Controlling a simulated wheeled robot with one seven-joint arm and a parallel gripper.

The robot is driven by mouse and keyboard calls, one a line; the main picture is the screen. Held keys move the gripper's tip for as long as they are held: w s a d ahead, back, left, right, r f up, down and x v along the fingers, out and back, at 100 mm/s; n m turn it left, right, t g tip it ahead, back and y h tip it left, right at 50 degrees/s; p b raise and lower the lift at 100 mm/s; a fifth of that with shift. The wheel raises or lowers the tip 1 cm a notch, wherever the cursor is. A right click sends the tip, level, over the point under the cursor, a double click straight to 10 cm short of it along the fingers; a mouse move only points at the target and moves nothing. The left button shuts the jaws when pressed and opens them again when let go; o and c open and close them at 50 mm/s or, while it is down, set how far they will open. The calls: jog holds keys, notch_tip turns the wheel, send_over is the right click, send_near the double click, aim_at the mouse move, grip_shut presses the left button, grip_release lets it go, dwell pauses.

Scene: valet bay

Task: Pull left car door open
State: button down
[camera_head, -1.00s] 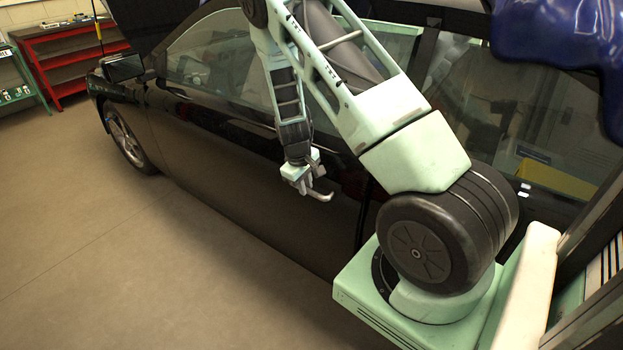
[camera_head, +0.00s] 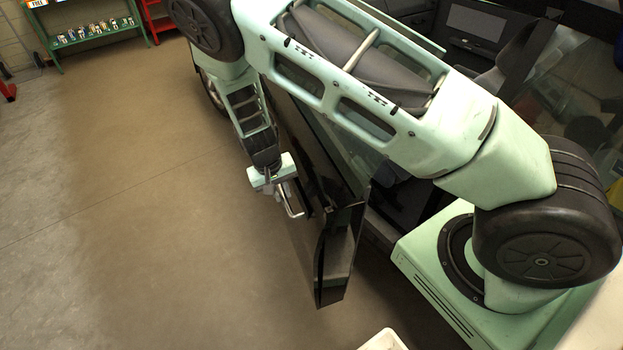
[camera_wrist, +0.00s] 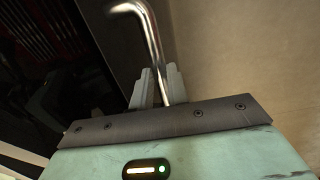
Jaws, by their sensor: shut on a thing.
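The left car door (camera_head: 318,215) is black and stands swung out from the car, with its free edge toward the viewer. Its window glass (camera_head: 340,150) shows behind my arm. My gripper (camera_head: 286,196) is at the door's outer face and shut on the silver door handle (camera_head: 296,212). In the wrist view the bent metal handle (camera_wrist: 152,40) runs down between the two grey fingers of my gripper (camera_wrist: 160,88). Dark door panel fills the left of that view. The car's interior (camera_head: 475,40) shows through the opening, partly hidden by my arm.
Brown floor (camera_head: 130,200) lies clear to the left of the door. A green shelf (camera_head: 95,30) with small items stands at the far left, with a red cabinet (camera_head: 160,15) beside it. A white object (camera_head: 383,341) shows at the bottom edge.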

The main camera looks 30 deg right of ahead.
jog(key=w+a+b, duration=0.1)
jog(key=w+a, duration=0.2)
jog(key=a, duration=0.5)
jog(key=w+a+m+b, duration=0.1)
jog(key=w+a, duration=0.2)
jog(key=a, duration=0.5)
jog(key=shift+m, duration=0.3)
jog(key=shift+w+a+r, duration=0.1)
jog(key=shift+a, duration=0.05)
jog(key=c, duration=1.4)
grip_release()
jog(key=shift+o, duration=0.2)
jog(key=w+a+r+b, duration=0.1)
jog(key=a+r+b, duration=0.2)
jog(key=r, duration=1.4)
